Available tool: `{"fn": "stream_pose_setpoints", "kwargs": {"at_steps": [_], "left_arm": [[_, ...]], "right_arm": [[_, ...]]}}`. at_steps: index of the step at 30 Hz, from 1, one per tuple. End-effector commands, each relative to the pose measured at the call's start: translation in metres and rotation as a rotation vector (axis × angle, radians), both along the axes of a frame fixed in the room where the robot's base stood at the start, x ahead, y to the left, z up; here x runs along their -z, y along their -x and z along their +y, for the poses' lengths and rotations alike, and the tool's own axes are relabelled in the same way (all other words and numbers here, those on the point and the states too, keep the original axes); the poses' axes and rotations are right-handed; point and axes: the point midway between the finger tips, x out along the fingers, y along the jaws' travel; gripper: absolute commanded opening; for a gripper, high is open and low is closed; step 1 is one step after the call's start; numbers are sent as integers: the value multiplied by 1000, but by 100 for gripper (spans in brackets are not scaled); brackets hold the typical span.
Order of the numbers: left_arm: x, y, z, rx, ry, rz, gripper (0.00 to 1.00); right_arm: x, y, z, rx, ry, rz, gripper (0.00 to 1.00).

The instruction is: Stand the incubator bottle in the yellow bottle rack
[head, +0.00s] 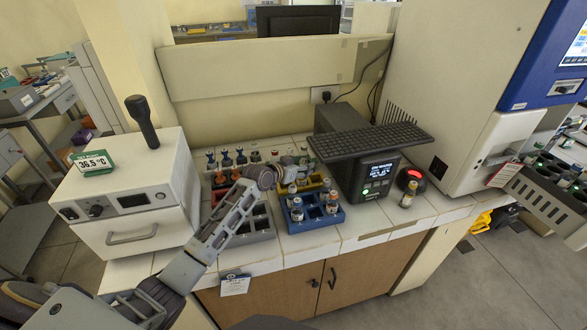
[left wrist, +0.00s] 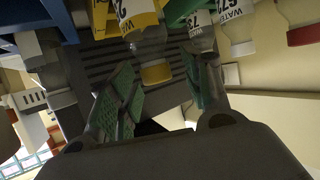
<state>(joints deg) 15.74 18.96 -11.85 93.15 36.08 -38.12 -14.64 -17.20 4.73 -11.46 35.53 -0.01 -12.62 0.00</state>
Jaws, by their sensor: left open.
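The yellow bottle rack (head: 318,184) stands on the tiled counter behind the blue rack, partly hidden by my left gripper (head: 288,174). In the left wrist view my left gripper (left wrist: 158,82) is open. A clear bottle with a yellow cap (left wrist: 156,73) shows between its fingers, with no clear grip on it. A yellow rack part (left wrist: 136,16) is close to that bottle. I cannot tell which bottle is the incubator bottle. The white incubator (head: 130,195) at the left has its door shut. My right gripper is not in view.
A blue rack (head: 318,222) with bottles is in front, a grey rack (head: 258,236) to its left. A small bottle (head: 408,196) stands alone near a red button (head: 409,178).

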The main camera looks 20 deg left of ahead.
Motion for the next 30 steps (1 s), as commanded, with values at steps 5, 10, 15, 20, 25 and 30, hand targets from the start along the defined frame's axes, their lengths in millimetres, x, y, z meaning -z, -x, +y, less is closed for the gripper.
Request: {"fn": "stream_pose_setpoints", "kwargs": {"at_steps": [5, 10, 15, 20, 25, 30], "left_arm": [[-2, 6, 3, -1, 0, 0, 49], [-7, 17, 8, -1, -1, 0, 49], [-13, 31, 13, -1, -2, 0, 49], [-19, 44, 19, -1, -1, 0, 49], [-25, 59, 24, 0, 0, 1, 49], [-33, 75, 30, 0, -1, 0, 49]], "right_arm": [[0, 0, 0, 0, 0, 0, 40], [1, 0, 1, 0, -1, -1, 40], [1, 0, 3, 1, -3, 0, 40], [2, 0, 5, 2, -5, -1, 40], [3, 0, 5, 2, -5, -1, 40], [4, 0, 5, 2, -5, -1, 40]]}}
